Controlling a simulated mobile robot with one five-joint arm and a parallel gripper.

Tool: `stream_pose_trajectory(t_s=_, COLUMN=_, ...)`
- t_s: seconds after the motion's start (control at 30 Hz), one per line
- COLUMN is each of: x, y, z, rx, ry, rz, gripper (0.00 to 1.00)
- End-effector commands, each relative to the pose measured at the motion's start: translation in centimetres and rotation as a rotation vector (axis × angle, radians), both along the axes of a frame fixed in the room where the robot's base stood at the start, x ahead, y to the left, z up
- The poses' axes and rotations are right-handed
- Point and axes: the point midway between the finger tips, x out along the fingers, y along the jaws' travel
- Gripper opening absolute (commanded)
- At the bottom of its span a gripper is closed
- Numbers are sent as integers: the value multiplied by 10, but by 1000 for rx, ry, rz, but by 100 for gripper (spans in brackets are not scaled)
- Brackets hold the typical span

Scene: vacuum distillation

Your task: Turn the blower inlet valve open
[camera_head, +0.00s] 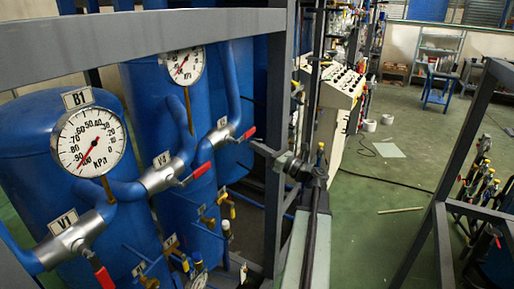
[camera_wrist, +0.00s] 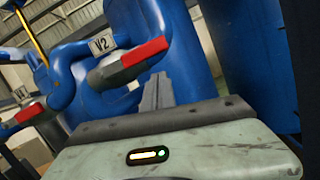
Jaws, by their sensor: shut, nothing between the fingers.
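Several valves with red lever handles sit on blue pipes. In the head view, one handle (camera_head: 103,276) belongs to the valve tagged V1, another (camera_head: 197,173) to the middle valve, and a third (camera_head: 246,134) to the far valve. I cannot tell which is the blower inlet valve. The wrist view shows a red handle (camera_wrist: 144,52) on a grey valve body beside a tag reading V2, and another red handle (camera_wrist: 29,113) at the left. My gripper (camera_wrist: 158,80) is shut and empty, its tips just below the V2 handle. In the head view my gripper (camera_head: 258,147) points left near the far handle.
Blue tanks (camera_head: 30,130) stand at the left with round gauges (camera_head: 91,140) above the pipes. A grey frame post (camera_head: 277,130) stands close by my arm. A control panel (camera_head: 341,85) is behind. Green floor (camera_head: 380,220) is open between the frames.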

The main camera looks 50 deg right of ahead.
Motion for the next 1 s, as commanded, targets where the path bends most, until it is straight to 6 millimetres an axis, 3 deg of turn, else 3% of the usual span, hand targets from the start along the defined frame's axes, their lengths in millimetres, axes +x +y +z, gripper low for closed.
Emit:
stream_pose_trajectory(t_s=0.03, x=1, y=1, z=-25, rx=0, ry=1, rz=1, gripper=0)
stream_pose_trajectory(t_s=0.07, x=1, y=1, z=-32, rx=-1, ry=1, rz=2, gripper=0)
stream_pose_trajectory(t_s=0.3, x=-62, y=-15, z=-38, rx=-1, ry=2, rz=-3, gripper=0)
stream_pose_trajectory(t_s=0.47, x=-86, y=-21, z=-43, rx=-2, ry=2, rz=-2, gripper=0)
stream_pose_trajectory(t_s=1.0, x=-94, y=-22, z=-44, rx=-2, ry=2, rz=2, gripper=0)
